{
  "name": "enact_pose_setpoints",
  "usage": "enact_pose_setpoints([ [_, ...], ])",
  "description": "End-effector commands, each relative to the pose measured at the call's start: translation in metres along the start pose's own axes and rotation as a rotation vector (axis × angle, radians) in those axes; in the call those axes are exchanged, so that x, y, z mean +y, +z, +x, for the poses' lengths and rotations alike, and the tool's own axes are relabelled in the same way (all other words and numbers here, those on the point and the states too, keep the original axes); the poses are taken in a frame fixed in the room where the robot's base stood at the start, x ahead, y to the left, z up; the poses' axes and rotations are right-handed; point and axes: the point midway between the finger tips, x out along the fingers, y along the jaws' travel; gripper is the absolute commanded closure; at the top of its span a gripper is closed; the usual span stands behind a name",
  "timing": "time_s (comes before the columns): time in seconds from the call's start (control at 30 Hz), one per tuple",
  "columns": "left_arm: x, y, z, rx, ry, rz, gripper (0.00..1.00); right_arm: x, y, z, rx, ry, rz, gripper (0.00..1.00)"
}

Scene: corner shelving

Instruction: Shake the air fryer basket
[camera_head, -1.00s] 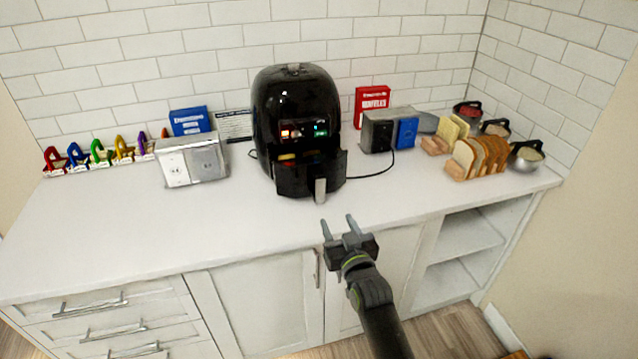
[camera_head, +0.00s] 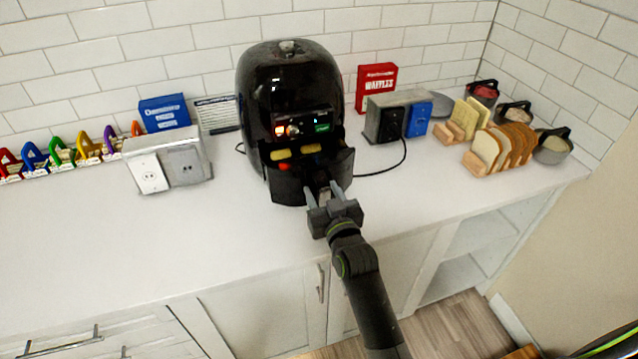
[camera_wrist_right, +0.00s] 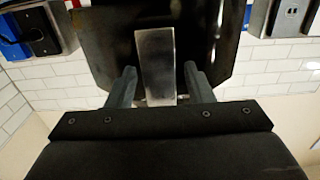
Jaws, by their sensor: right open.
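The black air fryer (camera_head: 290,85) stands on the white counter against the tiled wall. Its basket (camera_head: 285,184) is pulled partly out at the front, with yellow and red pieces of food (camera_head: 296,154) showing inside. My right gripper (camera_head: 324,190) is open at the front of the basket, its fingers on either side of the metal handle. In the right wrist view the silver handle (camera_wrist_right: 156,62) stands between the two open fingers (camera_wrist_right: 158,88), with gaps showing on both sides. My left gripper is not in view.
Grey outlet boxes stand left (camera_head: 168,163) and right (camera_head: 395,115) of the fryer. A toast rack (camera_head: 497,148) and several bowls (camera_head: 551,147) are at the right. Colored holders (camera_head: 62,153) line the left. The front left counter (camera_head: 110,235) is clear.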

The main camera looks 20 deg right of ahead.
Motion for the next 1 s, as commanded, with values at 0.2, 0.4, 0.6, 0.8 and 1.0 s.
enact_pose_setpoints([
  [0.2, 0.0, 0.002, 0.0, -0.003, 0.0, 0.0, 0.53, 0.0, 0.0, 0.0, 0.0, 0.0, 0.0, 0.53],
  [0.4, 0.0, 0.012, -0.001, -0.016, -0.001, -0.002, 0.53, 0.0, 0.0, 0.0, 0.0, 0.0, 0.0, 0.72],
  [0.6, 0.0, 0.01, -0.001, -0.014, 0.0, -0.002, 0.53, 0.0, 0.0, 0.0, 0.0, 0.0, 0.0, 0.99],
  [0.8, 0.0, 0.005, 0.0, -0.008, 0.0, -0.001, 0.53, 0.0, 0.001, 0.0, -0.001, 0.0, 0.0, 1.0],
  [1.0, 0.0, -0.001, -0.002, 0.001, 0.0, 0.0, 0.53, 0.0, 0.001, 0.0, -0.003, 0.0, 0.0, 1.0],
])
